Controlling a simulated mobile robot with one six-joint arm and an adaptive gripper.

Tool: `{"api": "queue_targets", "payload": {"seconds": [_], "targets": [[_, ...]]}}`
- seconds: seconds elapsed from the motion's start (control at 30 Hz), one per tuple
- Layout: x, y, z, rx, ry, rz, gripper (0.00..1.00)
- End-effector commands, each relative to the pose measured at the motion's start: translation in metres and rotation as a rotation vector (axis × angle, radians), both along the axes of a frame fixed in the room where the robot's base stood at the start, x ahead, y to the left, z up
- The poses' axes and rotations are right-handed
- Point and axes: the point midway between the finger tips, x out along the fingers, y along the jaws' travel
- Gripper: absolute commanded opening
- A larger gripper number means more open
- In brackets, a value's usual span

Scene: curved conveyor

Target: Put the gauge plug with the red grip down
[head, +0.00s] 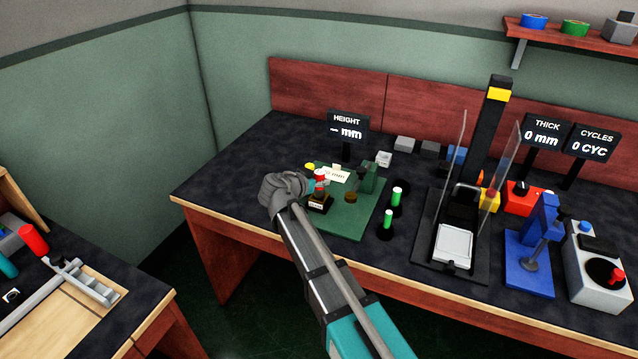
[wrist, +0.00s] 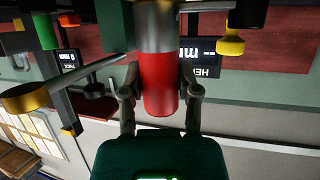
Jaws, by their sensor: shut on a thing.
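The gauge plug with the red grip (wrist: 158,85) is held between the two fingers of my gripper (wrist: 159,95) in the wrist view. Its grey metal end (wrist: 155,25) runs out of the top of that view. In the head view my gripper (head: 300,184) is over the left part of the green plate (head: 345,222) on the bench. A small red part (head: 320,174) shows just beyond it, above a dark block with a brass-coloured top (head: 320,201). My gripper hides part of this spot, and I cannot tell whether the plug touches anything.
Two green-topped pins (head: 397,194) stand in black bases right of the plate. A height display (head: 347,129) stands behind. A press with clear guards (head: 458,215) and a blue stand (head: 530,262) are farther right. Another bench (head: 85,335) is at the left.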

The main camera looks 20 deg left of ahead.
Motion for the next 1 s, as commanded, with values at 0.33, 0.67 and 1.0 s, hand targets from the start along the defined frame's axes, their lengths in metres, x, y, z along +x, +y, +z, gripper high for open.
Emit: {"api": "queue_targets", "payload": {"seconds": [0.33,0.67,1.0], "targets": [[0.0,0.0,-0.0023,0.0,-0.001,0.0,0.0],[0.0001,-0.0001,-0.0029,0.0,0.0,0.0,0.77],[0.0001,-0.0001,-0.003,0.0,0.0,0.0,0.77]]}}
